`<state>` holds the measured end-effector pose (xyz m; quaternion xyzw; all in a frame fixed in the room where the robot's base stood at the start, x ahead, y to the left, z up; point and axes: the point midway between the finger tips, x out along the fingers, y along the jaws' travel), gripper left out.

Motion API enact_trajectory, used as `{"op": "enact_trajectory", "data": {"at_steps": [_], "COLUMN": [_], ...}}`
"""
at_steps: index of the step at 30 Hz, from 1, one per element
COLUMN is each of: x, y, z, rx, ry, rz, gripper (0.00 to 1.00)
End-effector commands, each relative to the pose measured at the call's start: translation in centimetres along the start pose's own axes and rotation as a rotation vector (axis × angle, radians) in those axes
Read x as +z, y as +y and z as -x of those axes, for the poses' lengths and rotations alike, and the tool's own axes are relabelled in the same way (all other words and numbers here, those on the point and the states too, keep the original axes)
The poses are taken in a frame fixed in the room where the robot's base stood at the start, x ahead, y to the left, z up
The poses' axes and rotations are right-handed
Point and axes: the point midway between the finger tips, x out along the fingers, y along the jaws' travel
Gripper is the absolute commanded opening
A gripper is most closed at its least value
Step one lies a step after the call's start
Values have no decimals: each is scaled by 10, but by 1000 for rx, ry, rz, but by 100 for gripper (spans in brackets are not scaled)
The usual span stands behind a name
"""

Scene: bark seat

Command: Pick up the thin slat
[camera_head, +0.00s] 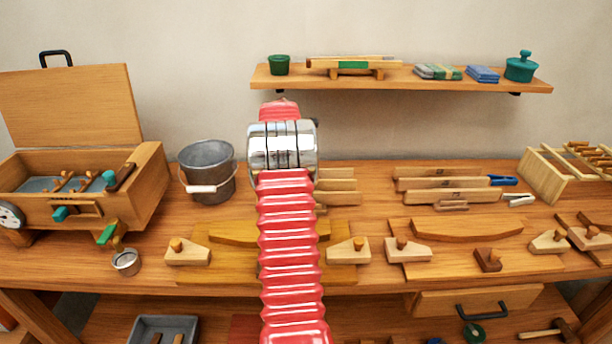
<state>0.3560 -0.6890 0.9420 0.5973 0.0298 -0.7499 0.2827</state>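Several thin wooden slats lie on the bench. One group of pale slats (338,185) is just right of my arm and partly hidden by it. Another group of longer slats (452,196) lies further right, with dark marks on some of them. I cannot tell which one is the thin slat of the task. My red ribbed arm with a silver joint rises through the middle of the view. My gripper's fingers cannot be seen; they are out of sight behind the arm.
A wooden shelf (420,84) hangs on the wall behind my arm. An open wooden box (150,190) and a grey bucket (208,165) stand at left. Wooden blocks with knobs (187,255) and a curved board (467,232) lie along the front. A slotted rack (545,178) stands at right.

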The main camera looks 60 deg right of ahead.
Motion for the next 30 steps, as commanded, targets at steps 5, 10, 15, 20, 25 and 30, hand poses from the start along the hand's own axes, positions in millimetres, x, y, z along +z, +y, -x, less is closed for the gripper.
{"op": "enact_trajectory", "data": {"at_steps": [5, 10, 15, 20, 25, 30], "x": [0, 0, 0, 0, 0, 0], "y": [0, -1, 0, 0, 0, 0], "z": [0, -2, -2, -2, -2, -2], "rx": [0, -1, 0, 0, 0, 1], "ry": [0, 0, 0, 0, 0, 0], "rz": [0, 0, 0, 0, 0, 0], "gripper": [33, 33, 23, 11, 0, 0]}}
